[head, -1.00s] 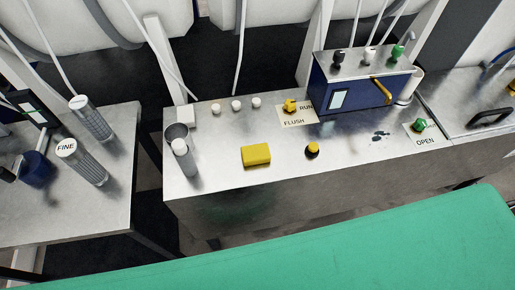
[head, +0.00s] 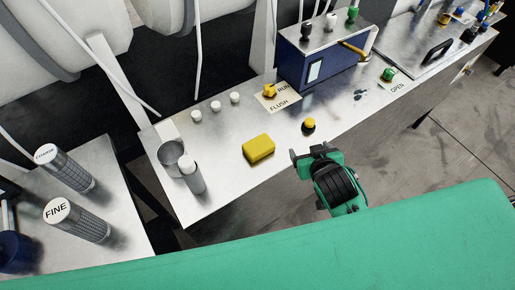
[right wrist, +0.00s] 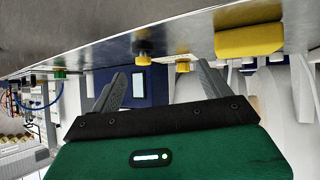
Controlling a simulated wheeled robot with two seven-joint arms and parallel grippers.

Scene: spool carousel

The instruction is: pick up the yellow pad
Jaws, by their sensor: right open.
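The yellow pad (head: 258,149) lies on the metal bench top (head: 225,183), near its front edge in the head view. In the right wrist view the pad (right wrist: 249,40) shows at the upper right, apart from the fingers. My right gripper (head: 308,156) is open and empty at the bench's front edge, to the right of the pad. Its two spread fingers also show in the right wrist view (right wrist: 160,88). My left gripper is not in view.
A yellow-topped black knob (head: 309,125) stands between the pad and the blue box (head: 318,66). A grey cup (head: 171,154) and a white-capped cylinder (head: 192,176) stand left of the pad. Bench surface around the pad is clear.

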